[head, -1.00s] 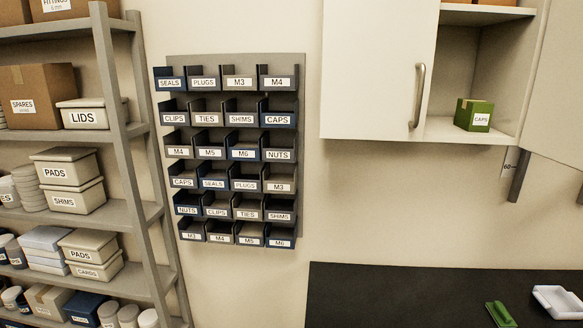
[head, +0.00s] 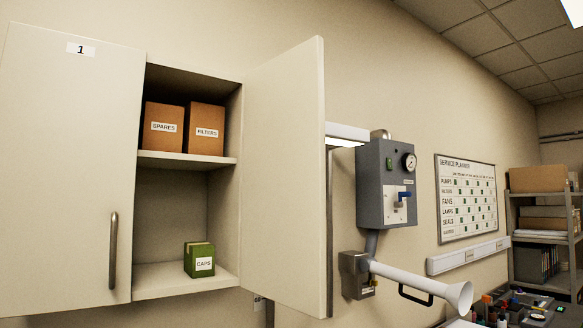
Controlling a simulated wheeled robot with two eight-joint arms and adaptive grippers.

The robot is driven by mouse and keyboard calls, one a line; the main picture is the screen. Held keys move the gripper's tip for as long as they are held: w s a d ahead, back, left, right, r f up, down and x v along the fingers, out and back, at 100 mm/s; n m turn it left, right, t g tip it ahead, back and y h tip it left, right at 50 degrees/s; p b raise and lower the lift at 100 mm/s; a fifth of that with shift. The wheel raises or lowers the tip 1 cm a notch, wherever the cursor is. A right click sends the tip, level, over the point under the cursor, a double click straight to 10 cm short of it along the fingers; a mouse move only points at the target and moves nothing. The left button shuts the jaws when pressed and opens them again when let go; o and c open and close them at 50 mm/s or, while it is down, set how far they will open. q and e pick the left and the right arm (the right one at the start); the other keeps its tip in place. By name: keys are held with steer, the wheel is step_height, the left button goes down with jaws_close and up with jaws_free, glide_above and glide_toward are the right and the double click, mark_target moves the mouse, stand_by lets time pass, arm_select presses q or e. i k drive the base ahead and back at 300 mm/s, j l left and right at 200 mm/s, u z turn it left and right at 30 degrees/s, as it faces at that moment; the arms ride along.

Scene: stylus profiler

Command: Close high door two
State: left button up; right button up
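A cream wall cabinet (head: 190,160) hangs at the left of the head view. Its left door (head: 70,165) is shut, has a label "1" and a vertical metal handle (head: 113,250). Its right door (head: 285,175) stands open, swung out toward me to the right. No number or handle shows on the side of this door that I see, so I cannot read whether it is door two. Neither of my grippers is in the head view.
Two brown boxes, SPARES (head: 163,130) and FILTERS (head: 206,130), stand on the upper shelf. A green CAPS box (head: 199,260) stands on the cabinet floor. Right of the open door are a grey gauge box (head: 386,185) and a white horn-shaped nozzle (head: 425,283).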

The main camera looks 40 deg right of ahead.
mark_target(285, 238)
steer(key=l+u, duration=0.15)
steer(key=l, duration=0.55)
steer(key=l+u, duration=0.15)
steer(key=l, duration=0.6)
steer(key=l+u, duration=0.15)
steer(key=l, duration=0.55)
steer(key=k+l+u, duration=0.15)
steer(key=l, duration=0.55)
